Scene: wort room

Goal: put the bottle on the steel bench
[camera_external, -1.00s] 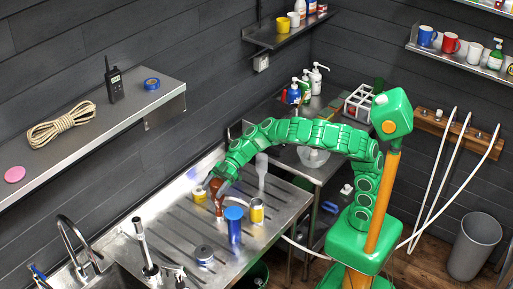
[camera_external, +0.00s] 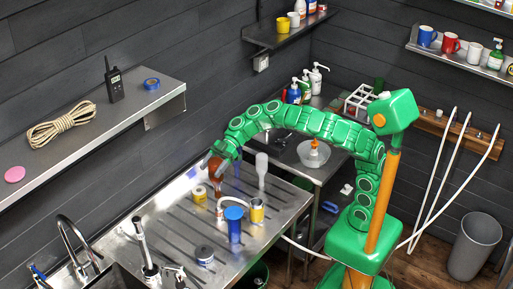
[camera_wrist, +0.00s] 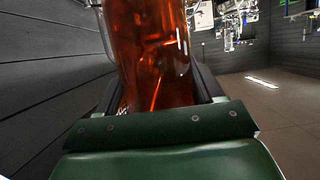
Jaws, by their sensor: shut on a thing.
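The amber bottle (camera_external: 215,170) is in my gripper (camera_external: 217,160), which is shut on it above the ribbed steel drainer (camera_external: 180,232). In the wrist view the brown, see-through bottle (camera_wrist: 155,55) stands between the dark jaws (camera_wrist: 158,108); its ends are out of sight there. Its lower end in the external view is close to small items on the drainer, and I cannot tell the exact gap. Another steel bench (camera_external: 325,172) stands beyond, in the corner, with a clear bowl (camera_external: 313,154) on it.
A blue cup (camera_external: 234,224), a yellow can (camera_external: 257,211), a yellow roll (camera_external: 199,194), a grey tin (camera_external: 204,255) and a pale upright bottle (camera_external: 262,170) stand on the drainer. Pump bottles (camera_external: 306,86) and a white rack (camera_external: 359,100) crowd the corner bench. A tap (camera_external: 75,240) rises at lower left.

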